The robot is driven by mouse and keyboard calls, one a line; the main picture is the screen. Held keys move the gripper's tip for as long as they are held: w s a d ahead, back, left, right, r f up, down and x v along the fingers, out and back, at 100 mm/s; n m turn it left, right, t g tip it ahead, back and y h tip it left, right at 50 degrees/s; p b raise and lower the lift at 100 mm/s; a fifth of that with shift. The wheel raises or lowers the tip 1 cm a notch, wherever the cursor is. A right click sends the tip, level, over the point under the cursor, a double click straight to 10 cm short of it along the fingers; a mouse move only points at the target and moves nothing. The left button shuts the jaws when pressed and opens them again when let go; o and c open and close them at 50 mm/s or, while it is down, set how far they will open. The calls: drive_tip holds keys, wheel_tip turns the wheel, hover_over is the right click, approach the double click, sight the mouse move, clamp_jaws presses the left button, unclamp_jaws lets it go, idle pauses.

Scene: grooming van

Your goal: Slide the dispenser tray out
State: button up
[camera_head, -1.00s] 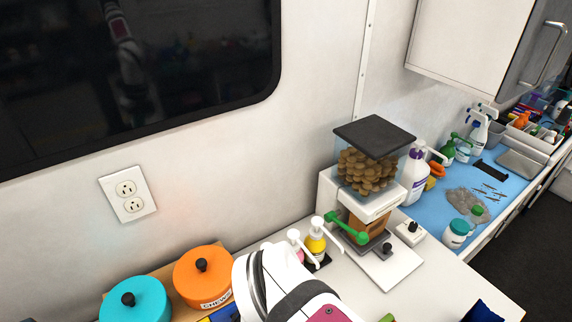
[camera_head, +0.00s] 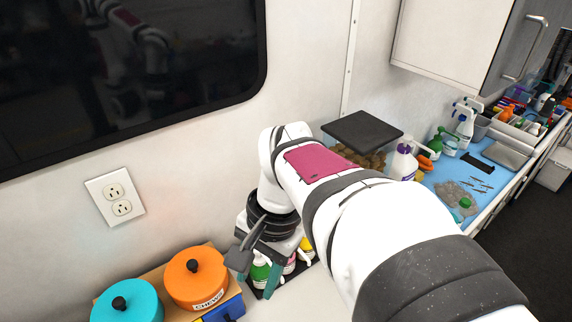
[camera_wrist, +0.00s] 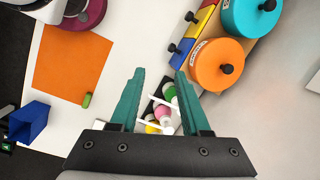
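The treat dispenser shows in the head view only by its flat dark lid (camera_head: 362,130) and some brown treats (camera_head: 370,160) under it. My arm hides its lower body, and the tray with it. The dispenser does not show in the wrist view. My gripper (camera_head: 255,272) is at the left of the dispenser, pointing down over the pump bottles. In the wrist view my gripper (camera_wrist: 160,73) is open with nothing held. The pump bottles (camera_wrist: 163,112), with green, pink and yellow bodies and white pumps, show between and below its fingers.
An orange canister (camera_head: 196,277) and a teal canister (camera_head: 128,301) stand at the left. The wrist view shows an orange mat (camera_wrist: 72,62), a small green item (camera_wrist: 87,100) and a blue bin (camera_wrist: 35,122). A white pump bottle (camera_head: 403,160) stands right of the dispenser.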

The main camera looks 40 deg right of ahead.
drive_tip(key=shift+o, duration=0.5)
drive_tip(key=w+d+m, duration=0.2)
drive_tip(key=d+m, duration=0.1)
drive_tip(key=d, duration=0.3)
drive_tip(key=w+d+m+t, duration=0.1)
drive_tip(key=w+d+m, duration=0.1)
drive_tip(key=d, duration=0.4)
drive_tip(key=shift+w+m, duration=0.35)
drive_tip(key=shift+m, duration=0.05)
drive_tip(key=s+d+f+m+t, duration=0.1)
drive_tip(key=s+d+f+m, duration=0.25)
drive_tip(key=d, duration=0.55)
drive_tip(key=s+d+f+m+t, duration=0.1)
drive_tip(key=s+d+f+m, duration=0.3)
drive_tip(key=d, duration=0.6)
drive_tip(key=s+d+m+t, duration=0.1)
drive_tip(key=s+d+m, duration=0.1)
drive_tip(key=d+m, duration=0.5)
drive_tip(key=shift+n+h, duration=0.4)
drive_tip(key=shift+n, duration=0.55)
drive_tip(key=x, duration=0.4)
drive_tip(key=d+x, duration=0.1)
drive_tip(key=x, duration=0.4)
drive_tip(key=d+x, duration=0.1)
drive_tip(key=x, duration=0.4)
drive_tip(key=shift+f, duration=0.3)
drive_tip(key=shift+w+f+g, duration=0.25)
drive_tip(key=shift+f+g, duration=0.05)
drive_tip(key=shift+f, duration=0.2)
drive_tip(key=shift+c, duration=0.3)
